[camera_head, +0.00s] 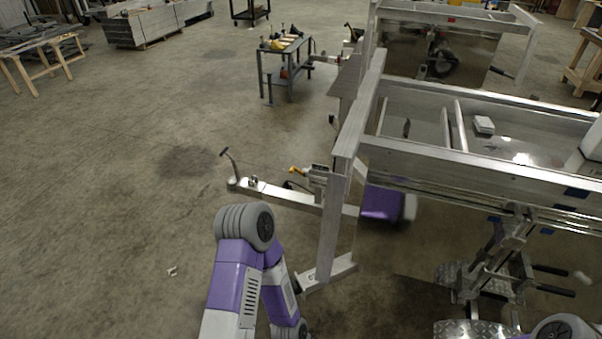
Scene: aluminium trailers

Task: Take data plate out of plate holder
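I cannot make out a data plate or a plate holder in the head view. The nearest aluminium trailer (345,150) fills the right side, with its tongue (285,192) reaching left. A small white box-like item (484,125) sits inside its frame; I cannot tell what it is. My purple and white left arm rises at the bottom centre and bends back down, left of the trailer's upright. Its gripper is not visible. Only a grey rounded part of my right arm shows at the lower right edge, and its gripper is not visible either.
A small workbench (287,62) with tools stands at the back centre. A second trailer (440,15) stands behind the near one. A wooden table (40,48) and a metal stack (150,20) are far left. The concrete floor (110,200) at left is mostly clear.

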